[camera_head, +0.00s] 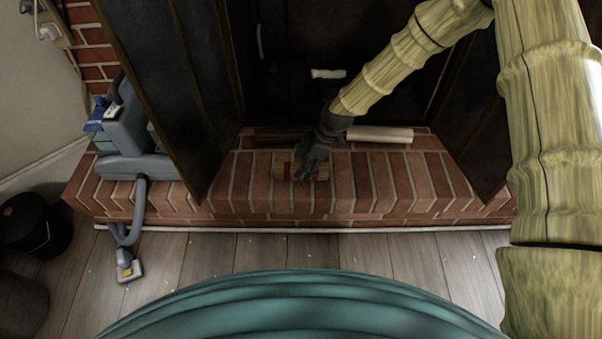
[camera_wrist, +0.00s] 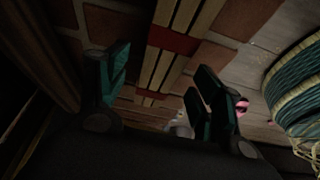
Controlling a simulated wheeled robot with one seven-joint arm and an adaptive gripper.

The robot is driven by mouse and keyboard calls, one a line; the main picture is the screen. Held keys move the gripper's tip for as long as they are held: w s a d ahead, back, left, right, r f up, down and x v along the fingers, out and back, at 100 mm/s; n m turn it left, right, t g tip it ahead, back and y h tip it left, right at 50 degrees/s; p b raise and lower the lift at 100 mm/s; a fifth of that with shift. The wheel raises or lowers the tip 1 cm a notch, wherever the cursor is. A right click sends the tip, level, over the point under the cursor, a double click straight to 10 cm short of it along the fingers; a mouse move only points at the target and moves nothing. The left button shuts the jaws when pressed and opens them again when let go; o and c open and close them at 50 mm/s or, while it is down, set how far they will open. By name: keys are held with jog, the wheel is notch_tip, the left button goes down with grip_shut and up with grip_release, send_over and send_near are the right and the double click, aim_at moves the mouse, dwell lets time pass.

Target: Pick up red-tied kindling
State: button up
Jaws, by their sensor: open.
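The red-tied kindling (camera_head: 283,170) lies on the brick hearth ledge in the head view, a small bundle of pale sticks partly hidden by my gripper (camera_head: 311,168). In the wrist view the pale kindling sticks (camera_wrist: 182,15) run away from the camera with a dark red band (camera_wrist: 172,40) across them. My gripper (camera_wrist: 161,63) is open there, with teal-padded fingers on either side of the bundle. I see no clear contact between the fingers and the sticks.
The brick hearth (camera_head: 430,185) has free room to the right. A pale log (camera_head: 380,134) and a dark piece (camera_head: 277,137) lie behind the bundle. Dark open panels (camera_head: 165,80) flank the firebox. A grey-blue device (camera_head: 130,150) stands left, and a black bucket (camera_head: 35,224) is on the floor.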

jog(key=x, duration=0.3)
jog(key=shift+b, duration=0.4)
jog(key=shift+r, duration=0.1)
jog(key=c, duration=1.2)
jog(key=shift+r, duration=0.15)
